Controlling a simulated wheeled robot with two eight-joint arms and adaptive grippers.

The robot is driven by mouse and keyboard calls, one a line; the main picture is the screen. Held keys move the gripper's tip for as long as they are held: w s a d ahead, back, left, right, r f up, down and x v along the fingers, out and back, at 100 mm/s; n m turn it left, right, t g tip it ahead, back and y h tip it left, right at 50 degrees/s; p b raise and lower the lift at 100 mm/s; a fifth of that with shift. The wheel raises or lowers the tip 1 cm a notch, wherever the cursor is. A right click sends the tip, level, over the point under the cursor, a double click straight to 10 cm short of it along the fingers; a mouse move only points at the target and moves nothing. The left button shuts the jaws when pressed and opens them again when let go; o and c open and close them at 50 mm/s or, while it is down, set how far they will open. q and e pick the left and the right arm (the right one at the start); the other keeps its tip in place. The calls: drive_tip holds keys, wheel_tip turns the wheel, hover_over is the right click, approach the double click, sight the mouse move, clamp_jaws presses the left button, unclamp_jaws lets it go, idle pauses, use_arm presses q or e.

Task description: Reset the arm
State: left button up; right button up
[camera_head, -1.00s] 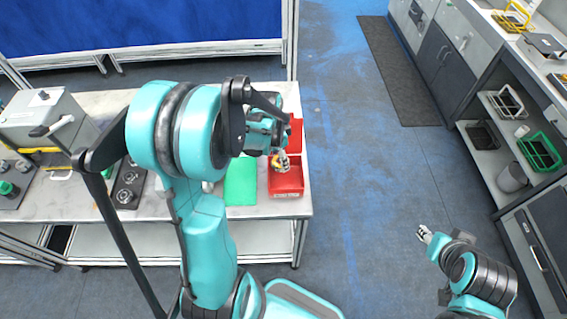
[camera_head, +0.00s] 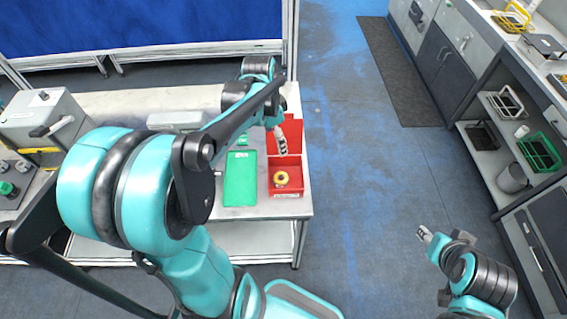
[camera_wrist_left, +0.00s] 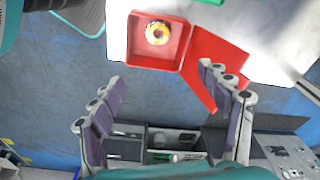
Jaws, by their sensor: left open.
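My left gripper (camera_head: 281,143) hangs above the red bin (camera_head: 298,174) at the right end of the workbench. In the left wrist view its two fingers (camera_wrist_left: 168,118) are wide apart with nothing between them. A yellow ring-shaped item (camera_head: 281,178) lies inside the red bin; it also shows in the left wrist view (camera_wrist_left: 158,33). The gripper is apart from both. My right gripper (camera_head: 425,235) is at the lower right over open floor, too small to tell whether it is open.
A green mat (camera_head: 240,180) lies on the workbench (camera_head: 232,212) left of the red bin. A grey machine (camera_head: 42,118) stands at the bench's left. A shelf unit (camera_head: 485,143) lines the right side. The blue floor between is clear.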

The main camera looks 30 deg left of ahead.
use_arm(q)
drive_tip(key=shift+r, duration=0.65)
drive_tip(key=s+d+f+n+t+b, duration=0.6)
drive_tip(key=s+d+f+b, duration=0.3)
drive_tip(key=d+f+b, duration=0.2)
wheel_tip(320, 180, down, 2)
drive_tip(key=n+b, duration=0.1)
drive_tip(key=b, duration=0.3)
drive_tip(key=shift+s+d+y, duration=0.25)
drive_tip(key=shift+s+y, duration=0.15)
use_arm(e)
wheel_tip(320, 180, down, 15)
use_arm(q)
drive_tip(key=shift+c, duration=0.2)
use_arm(e)
drive_tip(key=shift+f, duration=0.15)
drive_tip(key=shift+c, duration=0.3)
